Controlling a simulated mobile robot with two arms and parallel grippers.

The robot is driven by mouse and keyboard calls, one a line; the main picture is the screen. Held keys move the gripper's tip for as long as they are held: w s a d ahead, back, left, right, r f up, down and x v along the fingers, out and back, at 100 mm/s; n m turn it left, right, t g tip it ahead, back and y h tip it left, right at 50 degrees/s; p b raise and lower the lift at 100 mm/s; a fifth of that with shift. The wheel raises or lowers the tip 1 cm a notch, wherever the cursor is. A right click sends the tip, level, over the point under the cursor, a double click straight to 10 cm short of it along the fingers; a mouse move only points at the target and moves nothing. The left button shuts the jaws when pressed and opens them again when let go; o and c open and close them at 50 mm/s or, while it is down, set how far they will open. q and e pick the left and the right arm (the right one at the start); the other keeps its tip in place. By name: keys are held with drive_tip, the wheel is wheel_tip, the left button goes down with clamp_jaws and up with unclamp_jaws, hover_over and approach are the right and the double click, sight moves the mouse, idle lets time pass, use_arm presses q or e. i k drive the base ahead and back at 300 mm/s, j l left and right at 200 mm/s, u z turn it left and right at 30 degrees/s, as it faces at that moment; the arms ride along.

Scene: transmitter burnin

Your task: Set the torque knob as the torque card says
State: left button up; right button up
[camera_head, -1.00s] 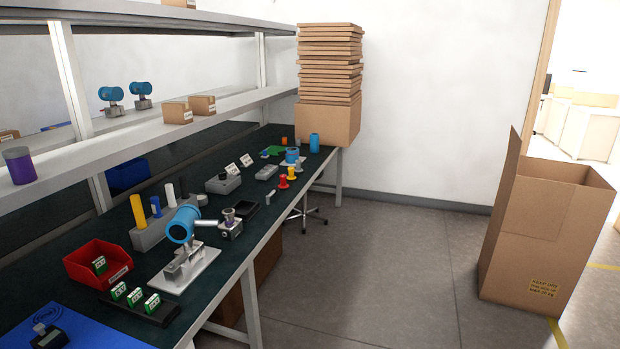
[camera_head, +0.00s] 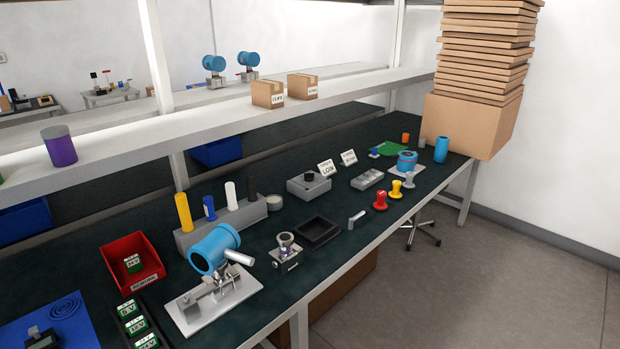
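A grey box with a dark round knob on top (camera_head: 308,186) sits on the dark bench, right of the middle; the knob's setting is too small to read. Just behind it stands a small white card (camera_head: 326,168), whose small print I cannot read surely. A second white card (camera_head: 348,157) stands to its right, behind a flat grey device (camera_head: 367,179). I cannot tell surely which is the torque card. Neither of my grippers is in view.
On the bench (camera_head: 360,256) are a blue transmitter on a stand (camera_head: 214,249), a small metal fixture (camera_head: 287,251), a black tray (camera_head: 318,232), a red bin (camera_head: 131,262) and red and yellow stamps (camera_head: 380,201). A shelf (camera_head: 200,118) runs above. Floor lies free at right.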

sight(309, 177)
drive_tip(key=i+l+u, duration=0.1)
drive_tip(key=l, duration=0.2)
drive_tip(key=i+l, duration=0.2)
drive_tip(key=i+l+u, duration=0.15)
drive_tip(key=l, duration=0.25)
drive_tip(key=i+l, duration=0.1)
drive_tip(key=l, duration=0.2)
drive_tip(key=u, duration=0.05)
